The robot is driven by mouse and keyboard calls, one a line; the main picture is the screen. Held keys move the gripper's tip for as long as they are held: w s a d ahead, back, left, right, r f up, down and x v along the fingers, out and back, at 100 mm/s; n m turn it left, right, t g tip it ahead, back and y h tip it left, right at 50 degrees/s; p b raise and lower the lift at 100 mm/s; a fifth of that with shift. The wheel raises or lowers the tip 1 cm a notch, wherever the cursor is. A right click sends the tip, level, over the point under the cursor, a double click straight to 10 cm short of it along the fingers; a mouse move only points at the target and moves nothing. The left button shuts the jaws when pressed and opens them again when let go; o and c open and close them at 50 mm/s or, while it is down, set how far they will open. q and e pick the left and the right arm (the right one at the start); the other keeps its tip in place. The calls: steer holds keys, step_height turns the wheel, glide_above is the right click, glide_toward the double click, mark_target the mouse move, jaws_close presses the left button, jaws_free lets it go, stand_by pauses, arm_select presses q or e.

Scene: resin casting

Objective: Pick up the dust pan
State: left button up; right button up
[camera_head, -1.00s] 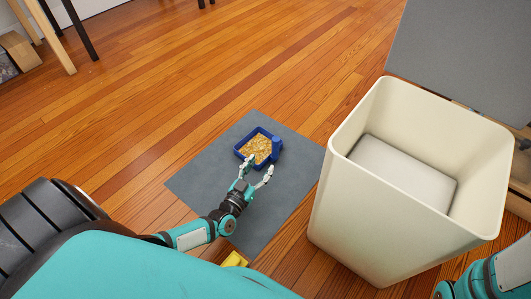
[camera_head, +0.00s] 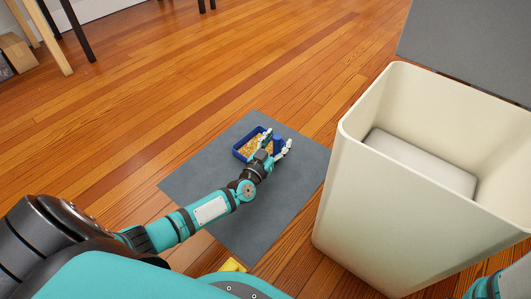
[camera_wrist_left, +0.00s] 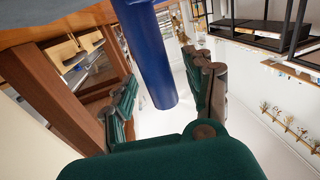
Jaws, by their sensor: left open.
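The blue dust pan (camera_head: 240,154) lies on the grey mat, holding yellowish-brown debris. My left gripper (camera_head: 279,138) is at its right end, fingers open on either side of the handle. The left wrist view shows the blue handle (camera_wrist_left: 152,60) standing between the two open fingers (camera_wrist_left: 165,100), with space visible beside it. My left gripper and wrist hide part of the pan in the head view. Only a piece of my right arm shows at the lower right; its gripper is out of view.
The grey mat (camera_head: 205,172) lies on a wooden floor (camera_head: 150,110). A tall cream bin (camera_head: 345,210) stands close on the right. A yellow object (camera_head: 232,265) is at the mat's near edge, partly hidden by my body. Floor to the left and beyond the mat is clear.

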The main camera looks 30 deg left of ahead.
arm_select(q)
steer(key=shift+c, duration=0.4)
jaws_close()
stand_by(0.5)
